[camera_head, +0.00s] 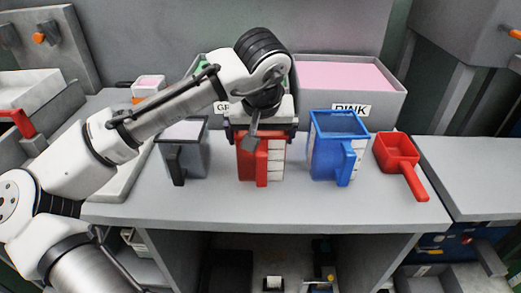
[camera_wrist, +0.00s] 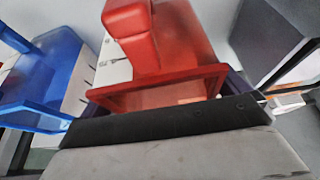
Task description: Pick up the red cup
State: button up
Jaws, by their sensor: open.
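The red cup (camera_head: 252,160) stands upright on the grey table with its handle facing the front and a white scale on its side. It also shows in the wrist view (camera_wrist: 190,45), close in front of the gripper body, with its open rim and handle. My gripper (camera_head: 262,132) points down over the top of the cup. Its jaws are open, with a dark finger at the left and right of the cup's rim. Part of the cup's top is hidden by my gripper in the head view. I cannot tell whether the fingers touch the cup.
A blue cup (camera_head: 325,150) stands close to the right, and a grey cup (camera_head: 193,153) to the left. A red scoop (camera_head: 397,150) lies further right. Behind are a bin of pink material (camera_head: 345,75) and a partly hidden green one. The table's front strip is clear.

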jog(key=shift+w+f, duration=0.15)
jog(key=shift+f, duration=0.2)
jog(key=shift+c, duration=0.4)
jog(key=c, duration=0.7)
